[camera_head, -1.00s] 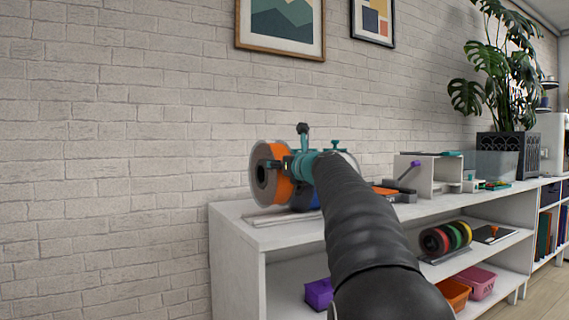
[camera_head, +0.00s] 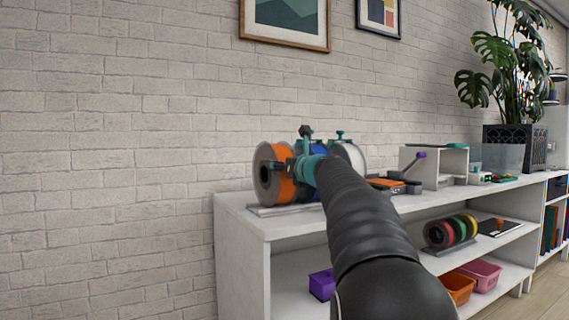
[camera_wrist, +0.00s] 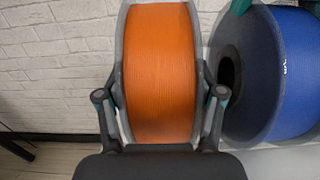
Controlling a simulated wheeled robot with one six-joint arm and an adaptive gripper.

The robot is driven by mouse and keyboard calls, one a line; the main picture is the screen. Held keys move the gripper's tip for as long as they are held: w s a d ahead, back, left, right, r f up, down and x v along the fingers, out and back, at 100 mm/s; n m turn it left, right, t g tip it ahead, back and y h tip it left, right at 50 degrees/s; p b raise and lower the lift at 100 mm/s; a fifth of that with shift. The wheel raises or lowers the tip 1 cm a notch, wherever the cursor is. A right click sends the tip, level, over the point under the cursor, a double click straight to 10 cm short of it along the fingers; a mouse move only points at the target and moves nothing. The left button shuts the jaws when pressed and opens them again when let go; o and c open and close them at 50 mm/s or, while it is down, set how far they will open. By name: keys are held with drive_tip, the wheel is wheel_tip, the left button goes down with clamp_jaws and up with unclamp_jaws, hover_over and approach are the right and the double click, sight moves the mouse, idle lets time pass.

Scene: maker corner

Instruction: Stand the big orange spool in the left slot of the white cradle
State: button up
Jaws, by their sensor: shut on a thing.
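The big orange spool (camera_head: 284,186) stands upright at the left end of the top shelf, low over the white cradle (camera_head: 262,211). I cannot tell whether its rim touches the cradle. My gripper (camera_head: 288,168) is shut on the spool. In the wrist view, the two fingers of my gripper (camera_wrist: 160,85) hold the flanges of the orange spool (camera_wrist: 160,60) from either side. A blue spool (camera_wrist: 275,85) stands close on its right. In the head view my arm hides much of the blue spool and the cradle's right part.
A white spool (camera_head: 352,157) stands to the right of the blue one. Farther right on the shelf (camera_head: 240,212) are an orange-and-dark device (camera_head: 385,183) and a white open box (camera_head: 438,167). The brick wall (camera_head: 120,150) is close behind the spools.

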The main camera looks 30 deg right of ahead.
drive_tip(key=shift+r, duration=0.2)
drive_tip(key=o, duration=1.5)
drive_tip(key=shift+s, duration=0.1)
drive_tip(key=shift+f, duration=0.1)
drive_tip(key=shift+f, duration=0.25)
drive_tip(key=s, duration=1.2)
drive_tip(key=shift+d+r, duration=0.15)
drive_tip(key=shift+d, duration=0.05)
